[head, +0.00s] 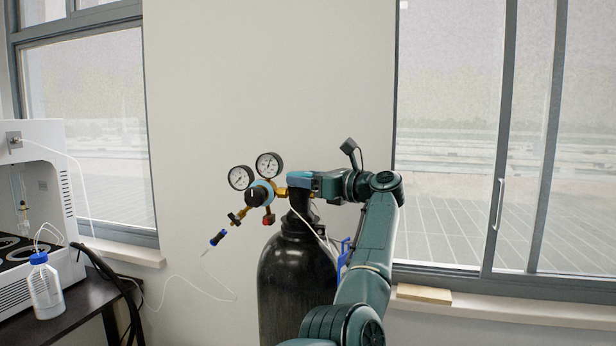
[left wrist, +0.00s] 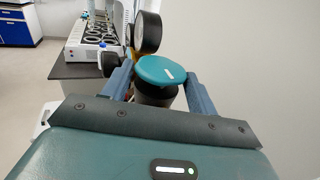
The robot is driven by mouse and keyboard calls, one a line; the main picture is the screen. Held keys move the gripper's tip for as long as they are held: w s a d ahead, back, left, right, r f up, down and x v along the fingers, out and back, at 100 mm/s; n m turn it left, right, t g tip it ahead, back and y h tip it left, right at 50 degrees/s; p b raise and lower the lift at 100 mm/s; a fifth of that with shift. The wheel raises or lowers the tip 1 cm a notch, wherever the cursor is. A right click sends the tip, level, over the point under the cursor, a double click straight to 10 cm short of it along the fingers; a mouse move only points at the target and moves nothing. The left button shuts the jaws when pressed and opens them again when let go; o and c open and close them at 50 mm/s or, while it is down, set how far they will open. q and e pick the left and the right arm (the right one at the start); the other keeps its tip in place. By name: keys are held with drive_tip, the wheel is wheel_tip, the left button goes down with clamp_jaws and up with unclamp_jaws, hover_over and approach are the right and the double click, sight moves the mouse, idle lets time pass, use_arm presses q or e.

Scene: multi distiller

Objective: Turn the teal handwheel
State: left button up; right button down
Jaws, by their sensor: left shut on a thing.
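The teal handwheel (left wrist: 162,69) is a round cap with a small white mark. It sits on a dark neck on top of the black gas cylinder (head: 296,275). My left gripper (head: 298,181) is at the cylinder's top, reaching in from the right. In the left wrist view its two blue fingers lie on either side of the handwheel, shut on it. In the head view the gripper largely hides the handwheel. My right gripper is in neither view.
A regulator with two round gauges (head: 269,166) and a black knob (head: 257,195) stands just left of my left gripper. A dark table (head: 66,326) at the left bears a white machine (head: 45,200) and a bottle (head: 45,290). A wall and windows stand behind.

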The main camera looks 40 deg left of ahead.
use_arm(q)
drive_tip(key=o, duration=0.6)
drive_tip(key=shift+o, duration=1.4)
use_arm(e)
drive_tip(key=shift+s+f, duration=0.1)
use_arm(q)
drive_tip(key=shift+d, duration=0.1)
drive_tip(key=shift+d+f, duration=0.1)
drive_tip(key=shift+d, duration=0.25)
drive_tip(key=d+b, duration=0.3)
drive_tip(key=d, duration=0.9)
drive_tip(key=shift+w+d, duration=0.15)
drive_tip(key=shift+w, duration=0.25)
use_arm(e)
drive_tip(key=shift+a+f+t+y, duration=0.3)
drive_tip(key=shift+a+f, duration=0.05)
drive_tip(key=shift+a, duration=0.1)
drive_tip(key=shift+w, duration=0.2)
